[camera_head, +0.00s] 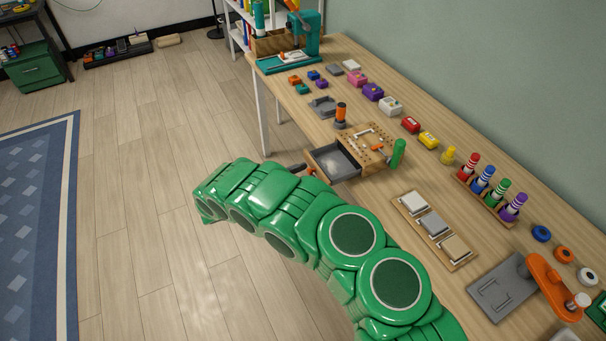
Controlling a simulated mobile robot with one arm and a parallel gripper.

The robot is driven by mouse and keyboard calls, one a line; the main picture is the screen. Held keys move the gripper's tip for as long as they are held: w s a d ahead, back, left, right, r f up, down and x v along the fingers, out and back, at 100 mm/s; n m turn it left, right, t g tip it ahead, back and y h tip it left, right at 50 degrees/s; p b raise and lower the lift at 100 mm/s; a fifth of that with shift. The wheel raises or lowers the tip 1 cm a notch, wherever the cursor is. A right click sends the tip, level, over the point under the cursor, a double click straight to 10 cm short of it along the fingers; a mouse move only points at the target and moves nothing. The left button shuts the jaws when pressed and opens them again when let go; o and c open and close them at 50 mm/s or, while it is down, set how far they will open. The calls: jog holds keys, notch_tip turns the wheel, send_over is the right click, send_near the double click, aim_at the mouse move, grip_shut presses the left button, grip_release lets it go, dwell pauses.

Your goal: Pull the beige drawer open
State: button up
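The beige drawer (317,165) is in the wooden block (372,146) on the workbench. It stands out of the block on the side toward my arm, and its grey, empty-looking inside shows. My green arm reaches across the lower middle of the view to the left of the drawer. A dark piece beside the drawer front seems to be the tip of my gripper (297,168). The rest of the gripper is hidden behind my arm. I cannot tell whether its fingers are open or shut, or whether they touch the drawer or its handle.
An orange-topped tool (341,115) and a green-handled tool (398,153) stand by the block. A tray of sample tiles (433,226) lies to the right. Small coloured boxes and bottles line the bench's back. The floor left of the bench is clear.

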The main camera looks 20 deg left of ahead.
jog(key=v, duration=0.7)
jog(key=shift+s+a, duration=0.3)
jog(key=shift+s, duration=0.05)
dwell(0.4)
